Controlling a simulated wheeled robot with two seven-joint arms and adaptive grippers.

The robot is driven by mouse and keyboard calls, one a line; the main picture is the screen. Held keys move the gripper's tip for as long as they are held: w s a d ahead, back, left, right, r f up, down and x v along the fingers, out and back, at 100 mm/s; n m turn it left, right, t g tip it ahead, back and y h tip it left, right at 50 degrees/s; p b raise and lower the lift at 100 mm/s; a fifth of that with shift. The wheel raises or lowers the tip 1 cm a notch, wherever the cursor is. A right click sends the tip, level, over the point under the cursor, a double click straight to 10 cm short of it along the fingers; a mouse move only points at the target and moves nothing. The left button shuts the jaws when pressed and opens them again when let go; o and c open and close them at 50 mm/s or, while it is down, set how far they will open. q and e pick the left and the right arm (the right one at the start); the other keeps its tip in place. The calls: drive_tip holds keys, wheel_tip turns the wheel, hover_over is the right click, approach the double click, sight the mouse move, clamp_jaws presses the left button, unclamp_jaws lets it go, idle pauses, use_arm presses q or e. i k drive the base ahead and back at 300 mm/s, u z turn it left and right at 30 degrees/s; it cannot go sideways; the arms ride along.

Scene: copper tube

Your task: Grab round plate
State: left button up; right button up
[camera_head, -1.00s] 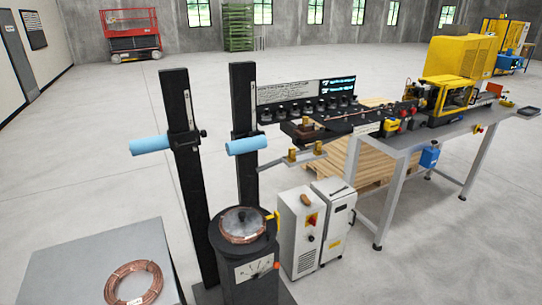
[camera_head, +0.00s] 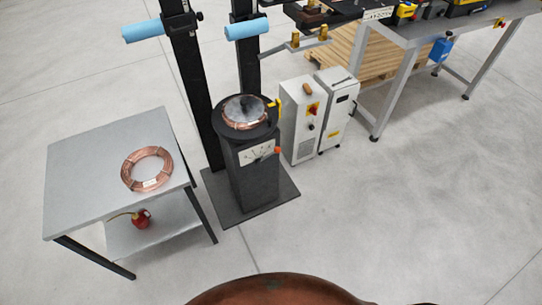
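A round, glassy grey plate (camera_head: 237,107) lies on top of a copper coil (camera_head: 243,125) on the black pedestal (camera_head: 258,183), left of the picture's middle. A yellow piece touches or overlaps its right edge; I cannot tell which. Neither of my grippers is in view, and nothing of mine is seen touching the plate.
A grey table (camera_head: 85,175) at left holds another copper coil (camera_head: 147,169), with a red can (camera_head: 141,218) on its lower shelf. Blue rollers (camera_head: 143,32) jut from black posts. White cabinets (camera_head: 300,125) stand right of the pedestal. The floor in front is clear.

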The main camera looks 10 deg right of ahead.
sight(245, 110)
drive_tip(key=u, duration=0.5)
drive_tip(key=i, duration=1.55)
drive_tip(key=z, duration=0.75)
